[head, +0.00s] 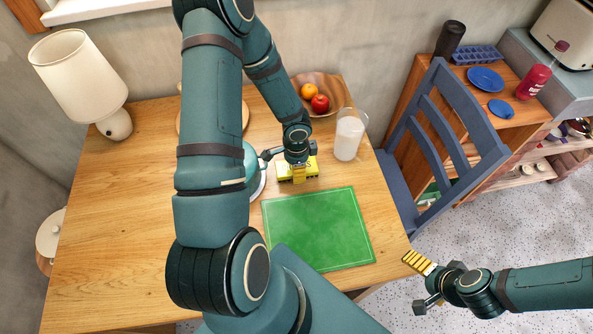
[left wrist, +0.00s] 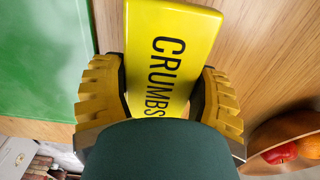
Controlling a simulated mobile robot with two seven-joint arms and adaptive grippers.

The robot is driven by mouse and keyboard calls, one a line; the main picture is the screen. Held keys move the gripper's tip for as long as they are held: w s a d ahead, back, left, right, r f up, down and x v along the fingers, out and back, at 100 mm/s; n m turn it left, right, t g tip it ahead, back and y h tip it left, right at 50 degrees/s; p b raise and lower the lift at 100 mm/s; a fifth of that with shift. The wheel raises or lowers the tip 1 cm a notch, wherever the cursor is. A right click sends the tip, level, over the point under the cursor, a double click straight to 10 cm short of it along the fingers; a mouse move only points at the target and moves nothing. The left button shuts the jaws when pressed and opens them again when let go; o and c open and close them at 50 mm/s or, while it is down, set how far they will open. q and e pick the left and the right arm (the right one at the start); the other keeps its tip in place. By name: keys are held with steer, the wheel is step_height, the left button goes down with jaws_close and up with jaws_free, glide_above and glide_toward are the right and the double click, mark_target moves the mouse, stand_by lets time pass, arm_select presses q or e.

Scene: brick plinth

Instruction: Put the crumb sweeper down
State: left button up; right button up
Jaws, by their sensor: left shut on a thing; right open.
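The yellow crumb sweeper (head: 298,173), lettered CRUMBS in black, is at the tabletop just beyond the far edge of the green mat (head: 318,230). My left gripper (head: 298,163) is shut on it from above. In the left wrist view the crumb sweeper (left wrist: 168,55) sits between the two yellow-padded fingers of the left gripper (left wrist: 160,100). I cannot tell whether its underside touches the wood. My right gripper (head: 420,285) is open and empty, off the table's right front corner, over the floor.
A glass jug (head: 348,136) of white liquid stands close right of the sweeper. Behind is a fruit bowl (head: 326,86). A plate partly hidden by my arm lies to the left. A lamp (head: 82,78) stands far left. A blue chair (head: 440,130) is at the right. The left tabletop is clear.

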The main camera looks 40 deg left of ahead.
arm_select(q)
steer(key=shift+f, duration=0.8)
steer(key=shift+f+b, duration=0.1)
steer(key=shift+b, duration=0.2)
steer(key=o, duration=1.3)
